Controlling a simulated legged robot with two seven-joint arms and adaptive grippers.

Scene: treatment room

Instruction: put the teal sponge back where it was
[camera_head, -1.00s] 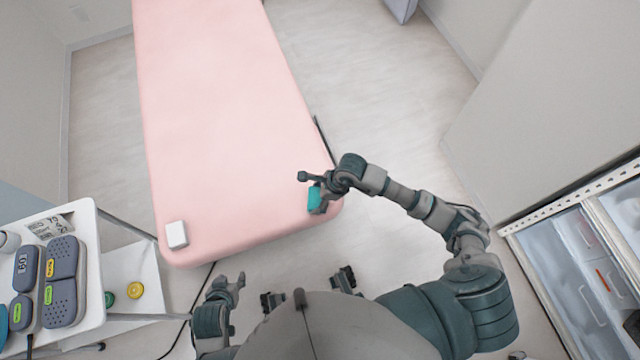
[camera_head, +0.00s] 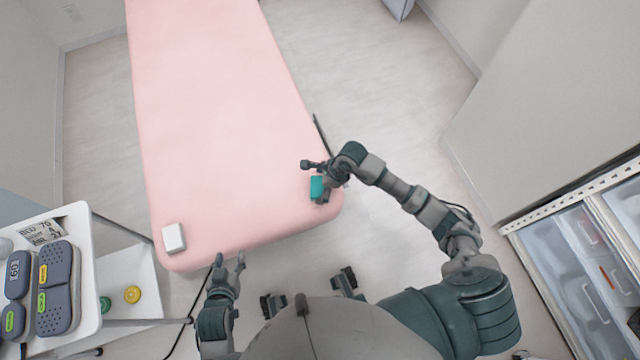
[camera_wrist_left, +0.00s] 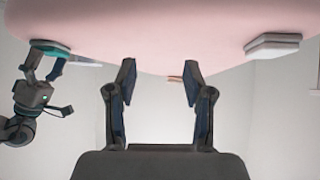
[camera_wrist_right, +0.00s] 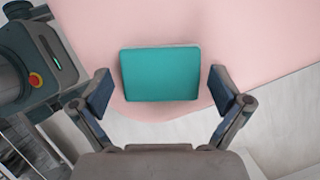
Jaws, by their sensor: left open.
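The teal sponge (camera_head: 317,187) lies on the pink bed (camera_head: 215,110) near its right front corner. My right gripper (camera_head: 322,193) is at the sponge. In the right wrist view the sponge (camera_wrist_right: 160,74) shows between the spread fingers of the right gripper (camera_wrist_right: 160,92), with a visible gap on each side. The left wrist view also shows the sponge (camera_wrist_left: 50,50) at the right gripper's fingers. My left gripper (camera_head: 228,261) is open and empty, just off the bed's front edge. Its fingers stand apart in its own wrist view (camera_wrist_left: 158,82).
A white block (camera_head: 174,238) lies at the bed's left front corner. A white cart (camera_head: 90,300) at the left holds several dark devices and has green and yellow round items on its lower shelf. A drawer cabinet (camera_head: 570,245) stands at the right. The rest of the bed is clear.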

